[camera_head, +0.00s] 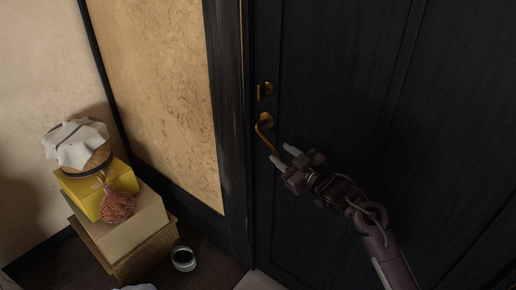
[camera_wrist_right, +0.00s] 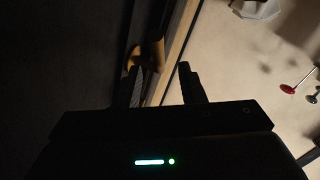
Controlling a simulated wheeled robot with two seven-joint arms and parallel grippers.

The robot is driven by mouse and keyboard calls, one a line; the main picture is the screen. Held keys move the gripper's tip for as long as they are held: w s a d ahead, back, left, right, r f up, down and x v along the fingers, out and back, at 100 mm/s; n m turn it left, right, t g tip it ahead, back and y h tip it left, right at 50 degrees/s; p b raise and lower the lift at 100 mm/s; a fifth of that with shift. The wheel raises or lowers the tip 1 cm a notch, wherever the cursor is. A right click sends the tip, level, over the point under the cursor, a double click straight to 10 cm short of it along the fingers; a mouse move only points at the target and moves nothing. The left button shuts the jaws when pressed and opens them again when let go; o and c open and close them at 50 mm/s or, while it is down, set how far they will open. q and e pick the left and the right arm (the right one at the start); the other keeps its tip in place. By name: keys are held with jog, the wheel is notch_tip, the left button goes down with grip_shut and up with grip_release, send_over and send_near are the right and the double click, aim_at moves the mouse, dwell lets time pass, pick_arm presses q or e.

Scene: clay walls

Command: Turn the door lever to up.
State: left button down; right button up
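The brass door lever (camera_head: 265,134) is on the dark door (camera_head: 345,90), near its left edge. It hangs from its round plate (camera_head: 266,119) and slants down to the right. My right gripper (camera_head: 282,156) is open, with its fingertips close to the lever's lower end. In the right wrist view, a brass part of the lever (camera_wrist_right: 134,59) shows just beyond the left finger of the open gripper (camera_wrist_right: 160,78). Whether a finger touches the lever cannot be told. My left gripper is not in view.
A brass lock plate (camera_head: 265,89) sits above the lever. The dark door frame (camera_head: 231,120) stands to the left. Stacked boxes (camera_head: 130,235) with a cloth-draped round item (camera_head: 77,144) stand by the clay wall. A small dark cup (camera_head: 183,258) is on the floor.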

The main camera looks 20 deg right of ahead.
aim_at(273, 146)
jog(key=shift+w+r, duration=0.25)
jog(key=shift+w+a, duration=0.2)
jog(key=shift+w, duration=0.15)
jog(key=x, duration=0.6)
jog(key=shift+w+a, duration=0.15)
jog(key=shift+w, duration=0.1)
grip_shut()
